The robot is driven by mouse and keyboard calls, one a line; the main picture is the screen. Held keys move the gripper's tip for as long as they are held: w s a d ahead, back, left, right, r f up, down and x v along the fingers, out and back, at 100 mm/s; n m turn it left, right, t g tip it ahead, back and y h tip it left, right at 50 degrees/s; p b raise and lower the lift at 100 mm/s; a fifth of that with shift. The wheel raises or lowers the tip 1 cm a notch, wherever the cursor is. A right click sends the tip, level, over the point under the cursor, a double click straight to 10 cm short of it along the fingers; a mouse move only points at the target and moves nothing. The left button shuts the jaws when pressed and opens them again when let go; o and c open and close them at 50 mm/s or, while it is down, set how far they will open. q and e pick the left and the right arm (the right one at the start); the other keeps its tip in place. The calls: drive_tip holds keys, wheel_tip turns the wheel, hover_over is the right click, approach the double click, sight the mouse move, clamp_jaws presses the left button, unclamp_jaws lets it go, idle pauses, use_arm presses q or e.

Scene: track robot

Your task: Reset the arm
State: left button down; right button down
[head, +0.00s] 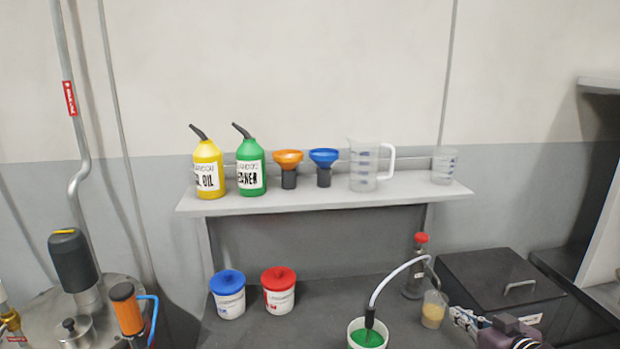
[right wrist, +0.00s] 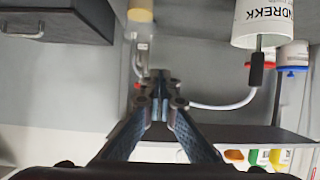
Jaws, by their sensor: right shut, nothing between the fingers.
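My right gripper (head: 465,318) is at the lower right of the head view, its arm coming in from the bottom right corner. In the right wrist view its two fingers come together at the tips (right wrist: 160,82), shut with nothing between them. In the head view it is just in front of a small clear cup (head: 433,310) with yellowish content; I cannot tell whether they touch. My left gripper is not in view.
A white hose (head: 391,279) arches from the red-topped bottle (head: 415,278) into a white pot (head: 352,342) with green content. A dark box (head: 500,270) stands right. Lidded tubs (head: 229,303) stand left. A shelf (head: 330,196) holds bottles, funnels and jugs.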

drive_tip(key=s+a+f+g, duration=0.1)
drive_tip(key=s+a+f, duration=0.2)
drive_tip(key=s+f, duration=0.1)
drive_tip(key=s+a+f+g, duration=0.2)
drive_tip(key=s+a+f, duration=0.1)
drive_tip(key=s+f, duration=0.2)
drive_tip(key=s+a+f+g, duration=0.1)
drive_tip(key=s+a+f, duration=0.2)
drive_tip(key=s+f, duration=0.2)
drive_tip(key=shift+s+f+n+g, duration=0.2)
drive_tip(key=shift+s+n+g, duration=0.1)
drive_tip(key=shift+s, duration=0.35)
drive_tip(key=s+a+f+g+h, duration=0.1)
drive_tip(key=s+a+f+g, duration=0.15)
drive_tip(key=s, duration=0.75)
drive_tip(key=s+a+f+g+h, duration=0.1)
drive_tip(key=s+f+g, duration=0.2)
drive_tip(key=s, duration=0.8)
wheel_tip(320, 180, down, 25)
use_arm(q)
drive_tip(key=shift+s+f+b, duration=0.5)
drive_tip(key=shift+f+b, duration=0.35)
use_arm(e)
drive_tip(key=s+d+f+g, duration=0.2)
drive_tip(key=s+d+f, duration=0.1)
drive_tip(key=s+f, duration=1.5)
drive_tip(key=shift+s+f, duration=0.25)
drive_tip(key=shift+f, duration=0.05)
